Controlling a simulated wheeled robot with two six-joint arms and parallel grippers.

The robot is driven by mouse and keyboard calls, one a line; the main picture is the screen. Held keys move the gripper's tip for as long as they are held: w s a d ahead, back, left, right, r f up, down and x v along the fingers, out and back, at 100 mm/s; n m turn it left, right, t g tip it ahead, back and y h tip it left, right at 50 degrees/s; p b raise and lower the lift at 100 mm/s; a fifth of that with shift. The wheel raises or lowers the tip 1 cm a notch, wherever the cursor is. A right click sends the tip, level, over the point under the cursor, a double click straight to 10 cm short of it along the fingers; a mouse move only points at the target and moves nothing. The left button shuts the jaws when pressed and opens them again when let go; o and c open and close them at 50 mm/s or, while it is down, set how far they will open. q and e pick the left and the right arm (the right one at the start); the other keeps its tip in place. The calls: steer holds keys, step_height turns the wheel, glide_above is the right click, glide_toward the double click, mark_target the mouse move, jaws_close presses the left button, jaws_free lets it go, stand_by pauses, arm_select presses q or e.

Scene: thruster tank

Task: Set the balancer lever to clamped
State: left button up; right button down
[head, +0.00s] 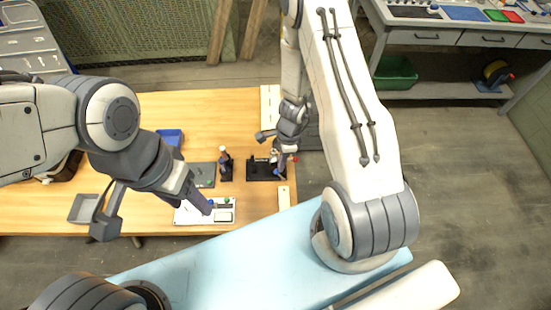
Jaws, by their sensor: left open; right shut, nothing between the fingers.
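A small black device (258,172) on a dark base stands near the right end of the wooden table; it may be the balancer. A small red spot shows at its right side, but the lever and its position cannot be made out. My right gripper (280,168) is shut and empty, reaching down over this device and hiding part of it. I cannot tell if it touches it. My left gripper (153,212) is open and empty at the table's front, left of a white panel (190,217) with a green button and a small display.
A dark upright post (225,165) stands just left of the device, beside a grey-green mat (203,174). A blue bin (170,137) and a grey tray (84,208) are farther left on the wooden table (215,110). A grey bench stands at the back right.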

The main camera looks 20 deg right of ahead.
steer(key=shift+w+a+f, duration=0.15)
steer(key=shift+w+a, duration=0.1)
steer(key=shift+a, duration=0.3)
steer(key=shift+s+d+b, duration=0.3)
steer(key=shift+d+b, duration=0.1)
steer(key=shift+d, duration=0.35)
